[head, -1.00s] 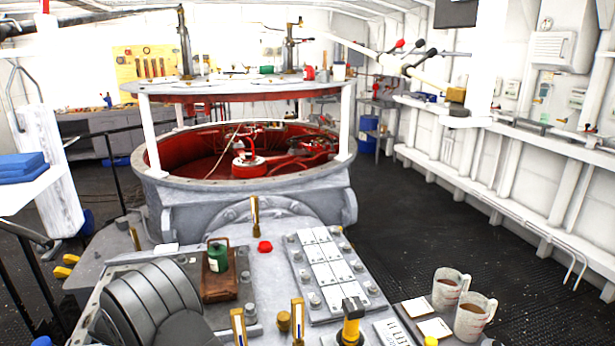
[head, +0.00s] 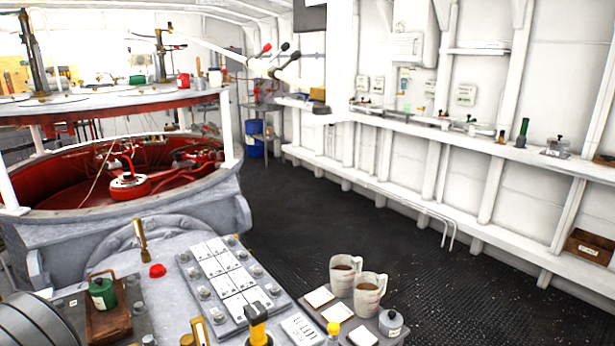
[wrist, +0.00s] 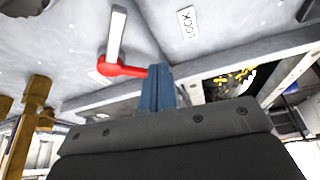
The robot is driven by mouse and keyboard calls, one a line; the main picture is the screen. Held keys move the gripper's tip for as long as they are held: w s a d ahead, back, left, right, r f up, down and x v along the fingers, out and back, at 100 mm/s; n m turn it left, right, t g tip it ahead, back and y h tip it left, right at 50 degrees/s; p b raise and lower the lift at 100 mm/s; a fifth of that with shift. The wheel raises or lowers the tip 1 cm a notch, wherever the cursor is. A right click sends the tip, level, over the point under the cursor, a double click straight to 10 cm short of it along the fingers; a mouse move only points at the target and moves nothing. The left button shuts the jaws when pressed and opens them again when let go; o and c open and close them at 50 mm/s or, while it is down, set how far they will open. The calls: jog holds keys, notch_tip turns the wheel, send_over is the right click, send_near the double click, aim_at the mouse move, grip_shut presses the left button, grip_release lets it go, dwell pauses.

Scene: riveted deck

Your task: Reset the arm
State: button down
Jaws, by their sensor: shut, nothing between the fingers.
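My gripper (wrist: 159,76) shows only in the wrist view, as blue fingers held together beyond a dark grey body. They are shut with nothing visible between them. Near the fingertips is a lever with a red base and pale handle (wrist: 116,38), on a grey panel (wrist: 70,45). I cannot tell whether the fingers touch it. A LOCK label (wrist: 188,22) is to the right of the lever. My gripper does not show in the head view.
In the head view, two mugs (head: 344,274) stand on a tray near a small lidded pot (head: 391,323). A green canister (head: 102,293) and red knob (head: 157,271) are on the grey machine. Dark deck (head: 300,215) is clear along the white wall. Brass posts (wrist: 30,110) stand left in the wrist view.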

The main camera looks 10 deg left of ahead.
jog(key=shift+w+a+m, duration=0.4)
jog(key=shift+a+m, duration=0.15)
jog(key=shift+m, duration=0.35)
jog(key=shift+a+m+t+h, duration=0.3)
jog(key=shift+a+m+h, duration=0.15)
jog(key=shift+m, duration=0.45)
jog(key=shift+s+a+m+h, duration=0.15)
jog(key=shift+m+h, duration=0.1)
jog(key=shift+m, duration=0.15)
jog(key=s+a+v, duration=0.1)
jog(key=v, duration=0.9)
jog(key=x, duration=0.7)
jog(key=w+d+x, duration=0.1)
jog(key=x, duration=0.2)
jog(key=shift+w+d, duration=0.1)
jog(key=shift+w, duration=0.15)
jog(key=shift+d+n+y, duration=0.4)
jog(key=shift+d+n, duration=0.1)
jog(key=shift+n, duration=0.5)
jog(key=d+n, duration=0.1)
jog(key=s+d+n+g+y, duration=0.1)
jog(key=n, duration=0.1)
jog(key=s+d+n, duration=0.1)
jog(key=n, duration=0.1)
jog(key=shift+g+y, duration=0.3)
jog(key=shift+n, duration=0.3)
jog(key=d, duration=0.1)
jog(key=s+d, duration=0.2)
jog(key=shift+s+d+r, duration=0.25)
jog(key=v, duration=0.7)
